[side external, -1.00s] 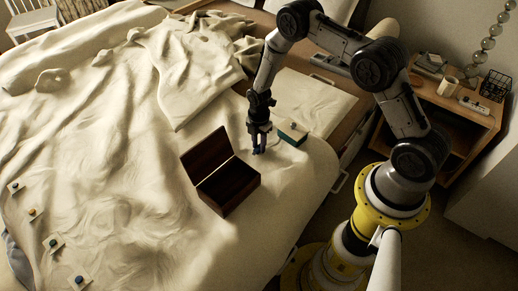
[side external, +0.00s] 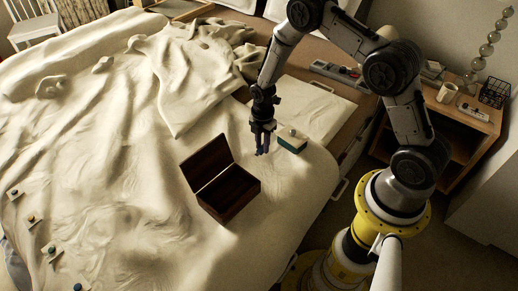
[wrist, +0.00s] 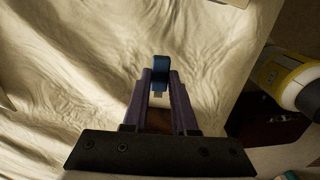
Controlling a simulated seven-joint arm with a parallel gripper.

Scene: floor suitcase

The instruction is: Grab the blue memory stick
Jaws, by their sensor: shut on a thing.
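The blue memory stick (wrist: 160,72) shows in the wrist view between my fingertips, with a pale metal end pointing back toward the gripper. My gripper (wrist: 160,88) is shut on it. In the side external view my gripper (side external: 262,150) points down over the bed, behind the open dark wooden box and left of a small green-and-white box. The stick is too small and dark to make out clearly there.
The open wooden box (side external: 228,192) stands on the rumpled cream bedding (side external: 120,170), its lid tilted back. The green-and-white box (side external: 291,140) is close to my gripper's right. Several small cards with knobs lie at lower left. A wooden nightstand (side external: 460,118) stands at right.

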